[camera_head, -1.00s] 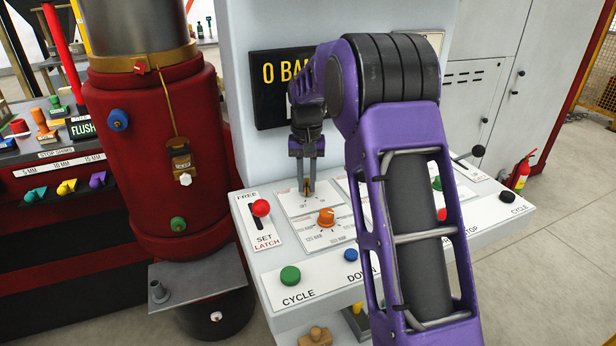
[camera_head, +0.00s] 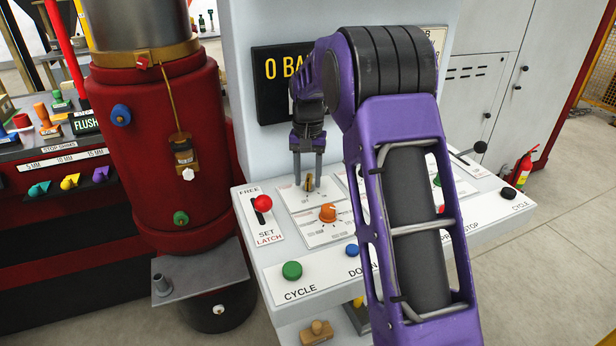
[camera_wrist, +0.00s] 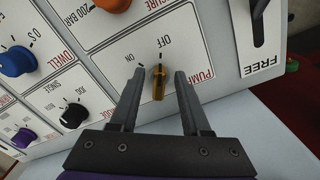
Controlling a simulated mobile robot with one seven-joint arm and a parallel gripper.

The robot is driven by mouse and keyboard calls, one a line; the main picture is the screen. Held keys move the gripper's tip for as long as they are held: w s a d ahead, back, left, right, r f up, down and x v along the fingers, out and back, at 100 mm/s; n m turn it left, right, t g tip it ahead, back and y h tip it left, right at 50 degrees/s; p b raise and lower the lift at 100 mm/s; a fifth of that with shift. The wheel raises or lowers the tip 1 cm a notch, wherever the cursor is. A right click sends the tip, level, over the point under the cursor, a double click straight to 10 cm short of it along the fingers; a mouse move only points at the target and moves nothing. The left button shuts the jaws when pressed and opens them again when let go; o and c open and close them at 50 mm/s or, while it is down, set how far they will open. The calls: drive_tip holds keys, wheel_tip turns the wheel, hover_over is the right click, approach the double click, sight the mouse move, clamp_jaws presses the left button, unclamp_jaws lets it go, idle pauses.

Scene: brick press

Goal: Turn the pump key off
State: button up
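The brass pump key (camera_wrist: 158,83) stands on the white PUMP plate (camera_wrist: 190,72) of the sloping panel. In the wrist view its handle lines up with the OFF mark, and the ON mark is off to its left. In the head view the key (camera_head: 308,185) is small, below the black display. My gripper (camera_wrist: 156,80) is open, with one finger on each side of the key and a gap on both sides. It also shows in the head view (camera_head: 308,184), pointing down at the panel.
An orange knob (camera_head: 327,213) sits just in front of the key. A red-knobbed FREE/SET lever (camera_head: 263,203) is to the left. A green CYCLE button (camera_head: 291,270) and a blue DOWN button (camera_head: 352,250) are at the front. My arm hides the panel's middle.

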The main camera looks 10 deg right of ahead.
sight(308, 181)
wheel_tip(308, 181, up, 17)
drive_tip(key=p, duration=0.2)
drive_tip(key=shift+r, duration=0.2)
idle(0.4)
